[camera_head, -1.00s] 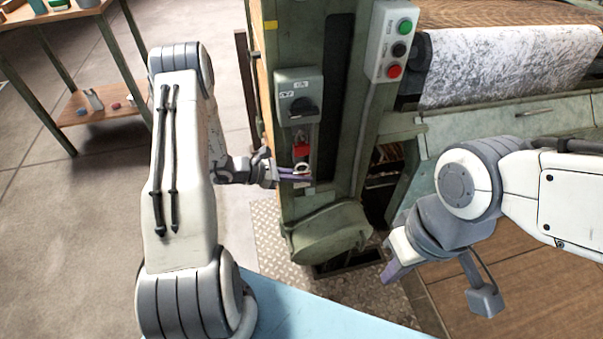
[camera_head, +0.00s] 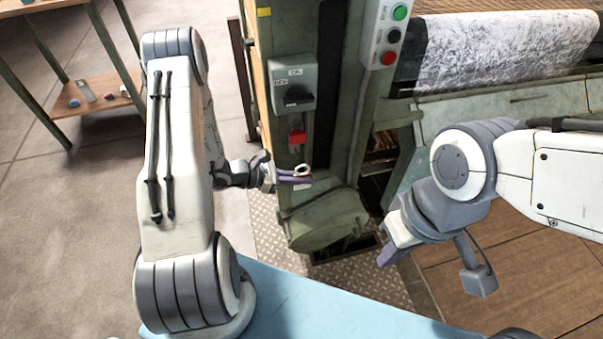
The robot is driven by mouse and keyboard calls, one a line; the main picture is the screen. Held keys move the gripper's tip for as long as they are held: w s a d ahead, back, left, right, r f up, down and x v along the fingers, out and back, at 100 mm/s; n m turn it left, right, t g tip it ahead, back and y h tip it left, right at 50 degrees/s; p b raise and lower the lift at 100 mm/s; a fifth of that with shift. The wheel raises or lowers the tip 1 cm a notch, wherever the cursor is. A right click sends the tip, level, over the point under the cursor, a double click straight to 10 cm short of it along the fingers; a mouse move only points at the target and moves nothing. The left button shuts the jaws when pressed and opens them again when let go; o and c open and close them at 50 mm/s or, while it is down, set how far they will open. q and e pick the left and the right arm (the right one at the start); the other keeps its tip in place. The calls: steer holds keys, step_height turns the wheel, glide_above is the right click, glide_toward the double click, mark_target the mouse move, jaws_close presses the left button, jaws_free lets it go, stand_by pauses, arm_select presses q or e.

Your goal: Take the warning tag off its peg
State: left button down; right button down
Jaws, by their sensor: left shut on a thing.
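The warning tag (camera_head: 302,170) is a small pale piece with a dark edge at my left fingertips, in front of the green machine post; most of it is hidden or too small to make out. My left gripper (camera_head: 297,175), with purple fingers, is shut on it. A red padlock-like piece (camera_head: 297,137) hangs above, below the grey switch box (camera_head: 293,83); a gap shows between it and the tag. I cannot make out the peg. My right gripper (camera_head: 389,254) is low to the right of the post, away from the tag; its opening is not clear.
The green post (camera_head: 328,150) carries a button panel (camera_head: 394,30) with green, black and red buttons. A roller with speckled white cloth (camera_head: 505,50) lies at the right. A shelf table (camera_head: 95,98) stands far left. Open floor (camera_head: 60,230) lies left.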

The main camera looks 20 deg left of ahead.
arm_select(q)
steer(key=shift+s+d, duration=0.55)
steer(key=shift+s, duration=0.25)
steer(key=shift+s+d, duration=0.5)
steer(key=shift+s, duration=0.3)
